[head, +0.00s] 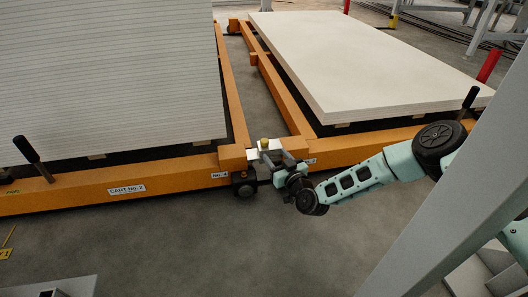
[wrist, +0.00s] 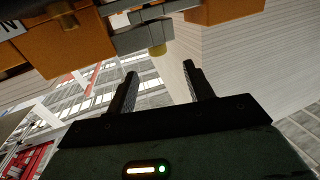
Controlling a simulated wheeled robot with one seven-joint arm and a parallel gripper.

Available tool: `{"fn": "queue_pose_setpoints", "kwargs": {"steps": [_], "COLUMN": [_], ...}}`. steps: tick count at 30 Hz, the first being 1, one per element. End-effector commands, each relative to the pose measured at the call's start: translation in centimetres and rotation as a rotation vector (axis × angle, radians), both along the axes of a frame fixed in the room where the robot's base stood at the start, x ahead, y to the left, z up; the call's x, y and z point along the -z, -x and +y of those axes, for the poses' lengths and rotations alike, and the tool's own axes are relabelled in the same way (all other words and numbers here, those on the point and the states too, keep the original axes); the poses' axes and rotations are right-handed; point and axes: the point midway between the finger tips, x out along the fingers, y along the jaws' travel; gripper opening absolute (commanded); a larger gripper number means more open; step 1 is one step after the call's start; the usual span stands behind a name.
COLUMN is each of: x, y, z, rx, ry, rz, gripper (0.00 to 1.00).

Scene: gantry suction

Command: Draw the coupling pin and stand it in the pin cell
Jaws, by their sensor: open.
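The coupling pin (head: 264,142) shows as a small yellow head on the grey coupling (head: 268,155) between the two orange carts. Its shank is hidden in the coupling. In the wrist view the yellow pin head (wrist: 157,48) lies just beyond the fingertips, roughly midway between them. My gripper (head: 283,165) is beside the coupling on its near side. In the wrist view my gripper (wrist: 160,68) has its two black fingers apart with nothing between them. I cannot make out the pin cell for certain.
The left cart (head: 130,190) and right cart (head: 345,150) carry stacks of pale boards. Black handles (head: 27,150) stand on the carts. A grey metal piece (head: 50,289) shows at the lower left edge. A grey post (head: 450,180) crosses the right side.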

Motion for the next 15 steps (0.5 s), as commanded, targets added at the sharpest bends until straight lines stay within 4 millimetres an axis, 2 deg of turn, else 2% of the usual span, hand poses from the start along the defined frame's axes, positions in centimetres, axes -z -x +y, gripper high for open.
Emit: {"fn": "queue_pose_setpoints", "kwargs": {"steps": [1, 6, 15], "x": [0.7, 0.4, 0.3], "y": [-0.9, -3.0, -4.4], "z": [0.5, 1.8, 2.6], "rx": [0.001, 0.001, 0.000], "ry": [-0.001, -0.001, 0.001], "rz": [-0.003, -0.002, 0.001], "gripper": [0.52, 0.52, 0.52]}}
